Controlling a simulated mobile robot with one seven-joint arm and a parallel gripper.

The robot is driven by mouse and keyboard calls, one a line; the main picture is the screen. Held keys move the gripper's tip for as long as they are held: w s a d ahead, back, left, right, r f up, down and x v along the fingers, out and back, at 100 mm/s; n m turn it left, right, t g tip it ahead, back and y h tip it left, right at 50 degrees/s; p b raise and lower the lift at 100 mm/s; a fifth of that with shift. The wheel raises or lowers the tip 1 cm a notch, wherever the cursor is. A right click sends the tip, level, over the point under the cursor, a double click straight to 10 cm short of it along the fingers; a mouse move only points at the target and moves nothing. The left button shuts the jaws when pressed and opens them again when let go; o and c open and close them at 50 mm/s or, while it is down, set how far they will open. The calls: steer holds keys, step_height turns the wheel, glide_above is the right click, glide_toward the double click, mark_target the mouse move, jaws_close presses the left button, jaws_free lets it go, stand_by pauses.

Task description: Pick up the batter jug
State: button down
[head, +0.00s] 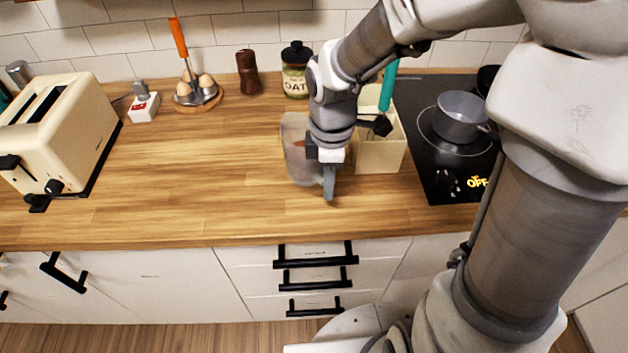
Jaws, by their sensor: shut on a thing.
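The batter jug (295,160) looks like a translucent, pale grey jug on the wooden counter, in the middle of the head view. My gripper (328,185) reaches down at the jug's right side and is shut on it. My arm and wrist hide the jug's right part and most of the grip. I cannot tell whether the jug's base touches the counter.
A cream utensil box (382,155) with a teal-handled tool stands close at the right of my gripper. Beyond it is a black cooktop (440,180) with a grey pot (461,117). An oat jar (295,72) stands behind. The wooden counter (190,165) at left is clear up to the toaster (60,130).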

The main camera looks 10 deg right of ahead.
steer(key=s+d+r, duration=0.4)
steer(key=d, duration=0.2)
steer(key=shift+d+r+p, duration=0.25)
steer(key=shift+d+p, duration=0.1)
steer(key=shift+p, duration=0.05)
